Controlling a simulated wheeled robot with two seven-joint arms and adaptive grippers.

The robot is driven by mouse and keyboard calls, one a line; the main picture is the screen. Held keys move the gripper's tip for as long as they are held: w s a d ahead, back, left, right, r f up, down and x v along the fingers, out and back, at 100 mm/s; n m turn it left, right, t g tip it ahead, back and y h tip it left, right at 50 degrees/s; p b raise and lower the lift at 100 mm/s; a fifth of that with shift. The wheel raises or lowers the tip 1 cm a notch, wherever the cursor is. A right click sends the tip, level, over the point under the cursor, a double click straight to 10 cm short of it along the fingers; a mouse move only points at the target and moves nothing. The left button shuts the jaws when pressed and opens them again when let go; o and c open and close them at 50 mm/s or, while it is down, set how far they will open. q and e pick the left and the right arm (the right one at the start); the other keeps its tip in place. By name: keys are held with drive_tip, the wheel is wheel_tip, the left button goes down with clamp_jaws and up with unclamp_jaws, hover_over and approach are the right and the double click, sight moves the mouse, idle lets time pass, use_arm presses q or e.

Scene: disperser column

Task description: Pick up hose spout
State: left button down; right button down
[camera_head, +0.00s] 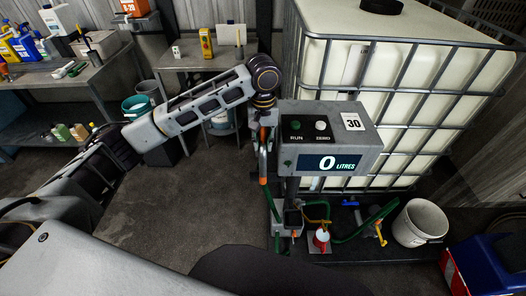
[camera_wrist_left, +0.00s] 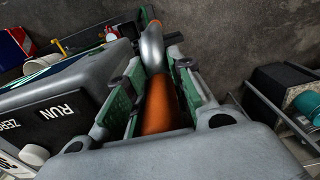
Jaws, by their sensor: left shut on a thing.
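The hose spout has an orange grip and a grey metal bent end. In the left wrist view the hose spout (camera_wrist_left: 160,104) lies between the two green-lined fingers of my left gripper (camera_wrist_left: 154,70), which is shut on it. In the head view my left gripper (camera_head: 265,137) is beside the left side of the disperser column's display box (camera_head: 330,140), and the orange of the hose spout (camera_head: 263,165) shows below it. The display reads 0 LITRES, with RUN and ZERO buttons on top. My right gripper is not in view.
A large caged white tank (camera_head: 400,75) stands behind the column. A white bucket (camera_head: 420,223) and a blue-red box (camera_head: 490,262) are at the right. A small red-and-white container (camera_head: 321,240) stands at the column's foot. Benches with bottles are at the left. Floor at centre left is clear.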

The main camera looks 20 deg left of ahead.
use_arm(q)
drive_tip(key=shift+r, duration=2.35)
